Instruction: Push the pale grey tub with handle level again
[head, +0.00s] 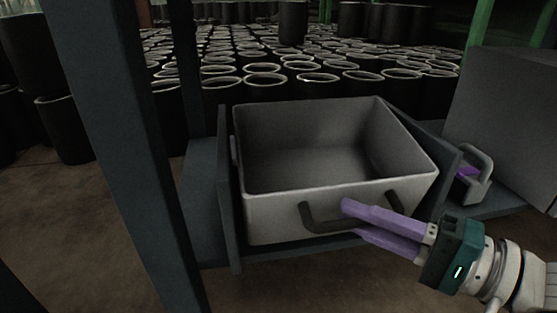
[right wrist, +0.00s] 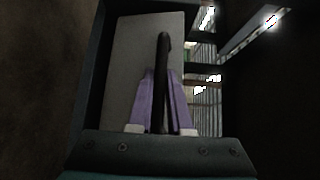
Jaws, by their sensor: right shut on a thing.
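The pale grey tub (head: 280,215) sits open and empty between dark side panels in the head view. Its front rim runs at a slant, rising to the right; I cannot tell how much of that is tilt. A dark bar handle (head: 322,226) is on its front face. My right gripper (head: 350,219) comes from the lower right, its purple fingers shut on the handle. In the right wrist view the dark handle (right wrist: 163,65) stands between the two fingers (right wrist: 161,95), with the tub's grey front (right wrist: 130,60) behind. My left gripper is not in view.
A dark rack post (head: 125,150) stands left of the tub. Dark side panels (head: 229,215) flank it closely. A large grey box (head: 505,120) and a small grey handled item (head: 480,180) with purple in it are at the right.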

